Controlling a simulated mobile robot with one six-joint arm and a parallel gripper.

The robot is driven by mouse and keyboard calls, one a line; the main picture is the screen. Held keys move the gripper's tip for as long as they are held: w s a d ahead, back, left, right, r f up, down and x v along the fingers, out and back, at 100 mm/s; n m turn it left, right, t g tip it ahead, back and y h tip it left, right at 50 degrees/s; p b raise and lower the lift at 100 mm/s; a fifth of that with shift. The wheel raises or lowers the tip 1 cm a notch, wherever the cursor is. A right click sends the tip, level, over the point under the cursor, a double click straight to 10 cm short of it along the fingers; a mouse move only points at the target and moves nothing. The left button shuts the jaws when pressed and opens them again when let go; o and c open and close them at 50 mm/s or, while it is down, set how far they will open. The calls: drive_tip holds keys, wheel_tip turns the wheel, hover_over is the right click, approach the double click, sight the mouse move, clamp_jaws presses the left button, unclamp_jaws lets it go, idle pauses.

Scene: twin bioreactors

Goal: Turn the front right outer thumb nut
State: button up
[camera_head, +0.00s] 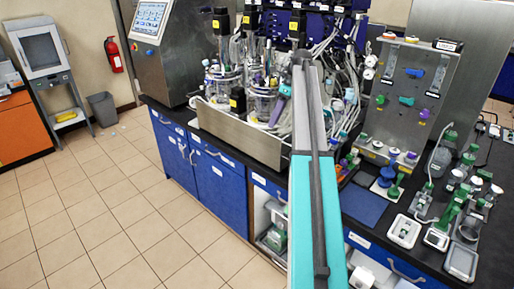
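Two glass bioreactor vessels stand side by side in a steel tray (240,133) on the bench, the left vessel (222,88) and the right vessel (263,98). Their head plates carry tubes, fittings and black motor units with yellow labels. The thumb nuts are too small to tell apart among these fittings, so I cannot pick out the front right outer one. My long teal and grey arm part rises through the middle of the view and covers the area right of the right vessel. I cannot make out my gripper.
A steel panel (410,95) with coloured knobs stands to the right. Bottles and small devices crowd the black bench top (360,228) there. A control console (160,45) stands at the left end. The tiled floor (120,210) before the blue cabinets is clear.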

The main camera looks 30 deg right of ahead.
drive_tip(key=w+a+f+n+g, duration=0.1)
drive_tip(key=a+f, duration=0.6)
drive_tip(key=f, duration=0.4)
drive_tip(key=shift+w+a+f+y+b, duration=0.2)
drive_tip(key=shift+w+a+y+b, duration=0.1)
drive_tip(key=shift+b, duration=0.1)
